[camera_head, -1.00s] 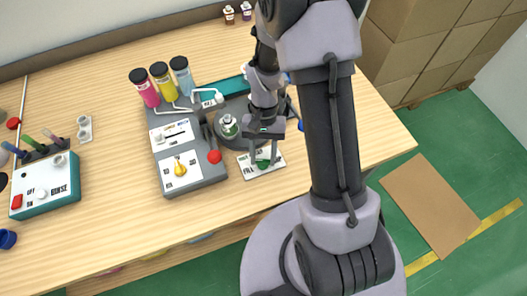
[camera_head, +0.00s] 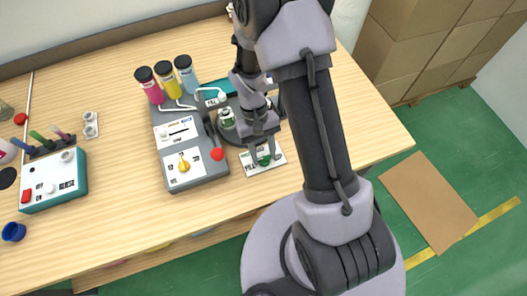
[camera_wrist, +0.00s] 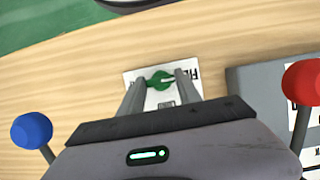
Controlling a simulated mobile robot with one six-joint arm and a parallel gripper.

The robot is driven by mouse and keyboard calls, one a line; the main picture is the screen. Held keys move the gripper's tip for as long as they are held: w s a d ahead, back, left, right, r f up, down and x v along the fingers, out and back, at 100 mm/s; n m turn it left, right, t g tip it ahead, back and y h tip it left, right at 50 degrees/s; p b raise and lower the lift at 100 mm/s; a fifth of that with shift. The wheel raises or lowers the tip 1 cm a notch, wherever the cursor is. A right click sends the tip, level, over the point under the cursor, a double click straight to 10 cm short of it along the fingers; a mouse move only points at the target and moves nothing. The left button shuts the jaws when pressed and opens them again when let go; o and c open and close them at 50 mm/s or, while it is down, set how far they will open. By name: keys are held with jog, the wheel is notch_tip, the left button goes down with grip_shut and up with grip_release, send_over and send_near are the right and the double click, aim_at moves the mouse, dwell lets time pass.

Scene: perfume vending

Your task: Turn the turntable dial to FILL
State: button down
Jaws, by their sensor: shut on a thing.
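The green turntable dial (camera_head: 263,159) sits on a white card (camera_head: 256,170) at the table's front edge, in front of the round dark turntable. The card has a FILL label at its left in the head view and at its right in the wrist view. My gripper (camera_head: 264,157) points down with its two fingers on either side of the dial. In the wrist view my gripper (camera_wrist: 161,80) is shut on the green dial (camera_wrist: 160,79). A pale line on the dial points roughly toward the FILL label; its exact angle is hard to tell.
A grey machine (camera_head: 205,172) with a yellow knob (camera_head: 184,166) and a red-tipped lever (camera_head: 217,154) stands just left. A small green-labelled bottle (camera_head: 227,118) stands on the turntable. Pink, yellow and blue cylinders are behind. The teal-sided rinse box (camera_head: 55,184) is farther left.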

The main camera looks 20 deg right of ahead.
jog(key=c, duration=0.8)
grip_release()
jog(key=shift+c, duration=0.2)
jog(key=p+v, duration=0.5)
jog(key=v, duration=1.2)
jog(key=shift+r, duration=0.3)
jog(key=s+a+r+m+t+y+b, duration=0.1)
jog(key=s+a+r+m+t+b, duration=0.1)
jog(key=s+r+t+b, duration=0.3)
jog(key=s+a+r+m+t+y+b, duration=0.1)
jog(key=s+r+t+b, duration=0.3)
jog(key=s, duration=0.5)
jog(key=shift+s+a+r+m+t+b, duration=0.35)
jog(key=shift+a+r+m+t+b, duration=0.1)
jog(key=shift+m+t+b, duration=0.25)
